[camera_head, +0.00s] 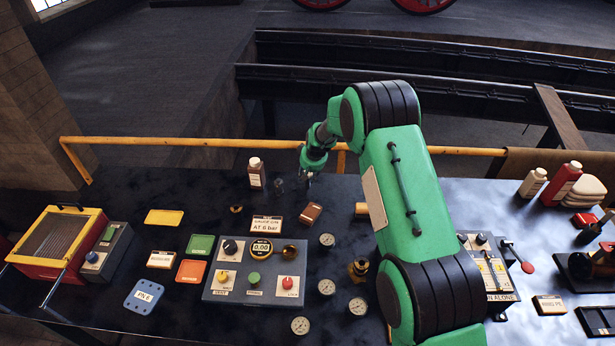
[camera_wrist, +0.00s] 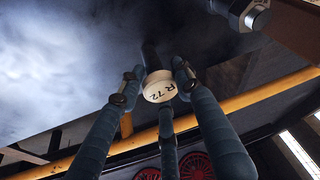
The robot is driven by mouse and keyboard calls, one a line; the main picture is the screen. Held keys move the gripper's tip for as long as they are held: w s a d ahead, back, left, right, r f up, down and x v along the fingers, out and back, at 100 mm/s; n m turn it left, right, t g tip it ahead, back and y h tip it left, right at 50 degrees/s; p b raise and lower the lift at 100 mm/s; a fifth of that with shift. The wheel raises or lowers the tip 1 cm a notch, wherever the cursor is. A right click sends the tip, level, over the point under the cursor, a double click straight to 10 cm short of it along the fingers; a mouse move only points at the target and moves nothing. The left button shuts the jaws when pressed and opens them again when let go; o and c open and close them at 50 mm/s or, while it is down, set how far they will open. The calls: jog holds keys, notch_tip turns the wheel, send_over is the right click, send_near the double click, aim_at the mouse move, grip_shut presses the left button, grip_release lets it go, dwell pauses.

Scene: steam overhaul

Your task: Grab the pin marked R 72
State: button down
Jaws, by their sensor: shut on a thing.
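The pin marked R 72 (camera_wrist: 158,88) shows in the wrist view with its pale round head facing the camera, the lettering readable. Its dark shaft points away toward the dark bench top. My gripper (camera_wrist: 157,90) has its dark blue fingers closed around the head and is shut on this pin. The pin cannot be made out there. Whether its lower end touches the bench cannot be told.
A yellow rail (camera_head: 200,142) runs behind the bench. A brown block (camera_head: 311,213) and a sign reading AT 6 bar (camera_head: 266,225) lie nearer. A metal nut (camera_wrist: 245,14) shows in the wrist view.

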jog(key=shift+w+r, duration=0.1)
jog(key=shift+r, duration=0.65)
notch_tip(320, 180, up, 2)
jog(key=shift+r, duration=0.1)
jog(key=s+d, duration=0.1)
jog(key=s, duration=0.4)
jog(key=s+d, duration=0.1)
jog(key=s, duration=0.4)
jog(key=s+d+r, duration=0.1)
jog(key=s+d, duration=0.1)
jog(key=s, duration=0.3)
jog(key=shift+s+d+r+b, duration=0.1)
jog(key=shift+s+b, duration=0.1)
jog(key=shift+b, duration=0.1)
